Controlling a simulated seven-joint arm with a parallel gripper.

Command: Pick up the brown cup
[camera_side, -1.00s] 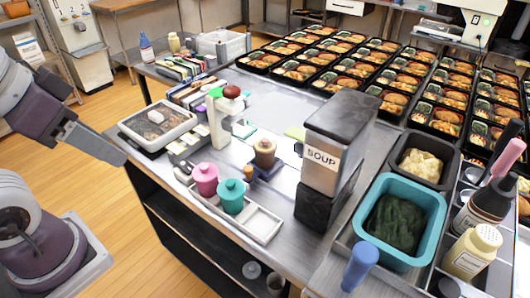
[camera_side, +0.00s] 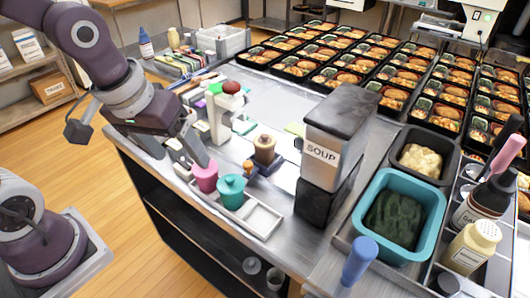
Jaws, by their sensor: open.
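The brown cup is fully visible, and nothing is between the fingers that I can make out.
The pink cup and a teal cup (camera_side: 231,190) stand in a white divided tray (camera_side: 263,221). A white-and-green dispenser with a red top (camera_side: 218,115) rises between my gripper and the back. The soup dispenser (camera_side: 327,160) is at right. Filled bento trays (camera_side: 345,82) cover the back.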

